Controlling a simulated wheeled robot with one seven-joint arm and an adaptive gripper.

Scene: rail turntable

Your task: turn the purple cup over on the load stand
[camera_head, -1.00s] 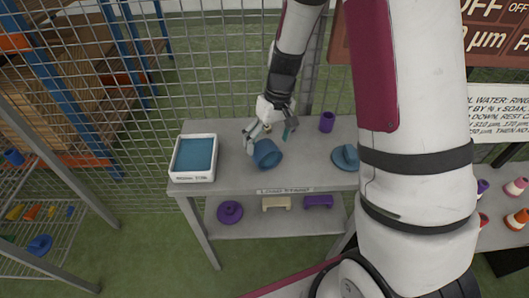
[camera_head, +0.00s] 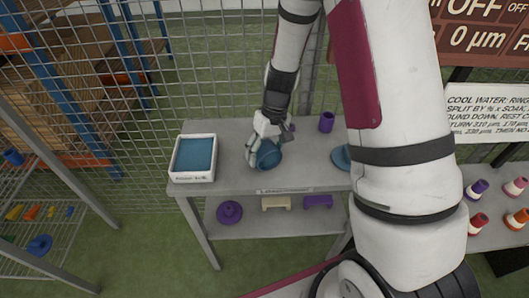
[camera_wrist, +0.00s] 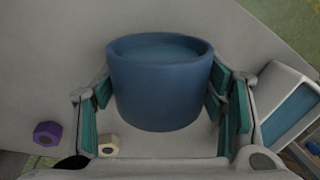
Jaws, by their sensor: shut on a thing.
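The purple cup (camera_head: 326,122) stands on the load stand (camera_head: 225,170), at the back right of its top. A small purple thing at the lower left of the wrist view (camera_wrist: 47,133) looks like this cup. My gripper (camera_head: 264,148) is shut on a different thing, a blue cup (camera_head: 268,156), over the middle of the stand top. In the wrist view the blue cup (camera_wrist: 160,90) sits between the teal-padded fingers, with its round recessed end toward the top of the picture. I cannot tell whether the blue cup touches the stand.
A white tray with a blue inside (camera_head: 174,172) stands on the left. A blue brimmed piece (camera_head: 340,157) is partly hidden behind my arm. The lower shelf holds a purple flanged piece (camera_head: 229,212), a cream block (camera_head: 275,203) and a purple block (camera_head: 318,201). Wire mesh stands behind.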

